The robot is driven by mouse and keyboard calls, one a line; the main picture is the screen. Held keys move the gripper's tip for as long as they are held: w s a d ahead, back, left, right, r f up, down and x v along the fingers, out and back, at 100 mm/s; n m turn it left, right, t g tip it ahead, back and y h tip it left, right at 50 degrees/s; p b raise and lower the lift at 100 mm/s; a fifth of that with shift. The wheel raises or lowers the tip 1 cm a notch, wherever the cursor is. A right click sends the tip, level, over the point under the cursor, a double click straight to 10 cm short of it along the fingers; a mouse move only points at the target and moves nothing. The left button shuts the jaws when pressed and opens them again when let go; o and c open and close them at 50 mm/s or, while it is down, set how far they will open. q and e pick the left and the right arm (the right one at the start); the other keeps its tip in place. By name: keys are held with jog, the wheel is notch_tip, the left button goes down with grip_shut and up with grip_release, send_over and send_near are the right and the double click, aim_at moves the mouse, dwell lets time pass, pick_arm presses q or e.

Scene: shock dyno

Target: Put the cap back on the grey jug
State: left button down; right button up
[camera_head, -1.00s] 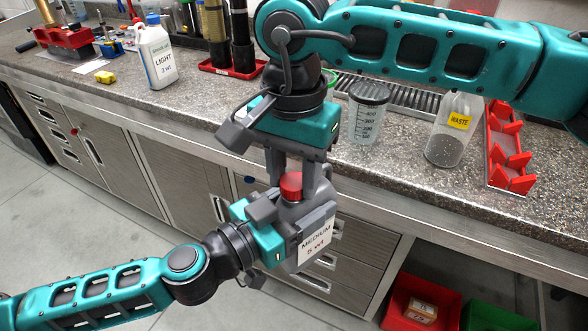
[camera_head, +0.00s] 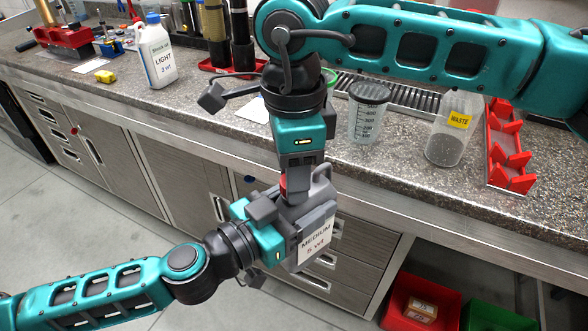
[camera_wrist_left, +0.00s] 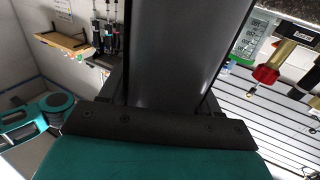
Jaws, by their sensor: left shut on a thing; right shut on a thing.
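The grey jug (camera_head: 322,205), labelled MEDIUM 5 wt, is held in the air in front of the bench. My left gripper (camera_head: 285,225) is shut on its body from the left. The jug's dark grey side also fills the middle of the left wrist view (camera_wrist_left: 180,50). The red cap (camera_head: 283,185) is at the jug's top, mostly hidden behind the fingers of my right gripper (camera_head: 298,178). My right gripper points down from above and is shut on the cap. I cannot tell how firmly the cap sits on the neck.
A white LIGHT jug (camera_head: 155,55), a clear beaker with a dark lid (camera_head: 369,115), a WASTE bottle (camera_head: 453,130) and a red rack (camera_head: 508,150) stand on the speckled bench (camera_head: 215,110). Red (camera_head: 418,305) and green (camera_head: 490,318) bins are below at right.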

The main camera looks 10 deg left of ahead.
jog(key=m, duration=0.7)
jog(key=o, duration=1.2)
jog(key=shift+o, duration=0.2)
jog(key=shift+s, duration=0.1)
jog(key=shift+a+r, duration=0.1)
jog(key=shift+r, duration=0.3)
notch_tip(320, 180, up, 11)
jog(key=shift+w, duration=0.2)
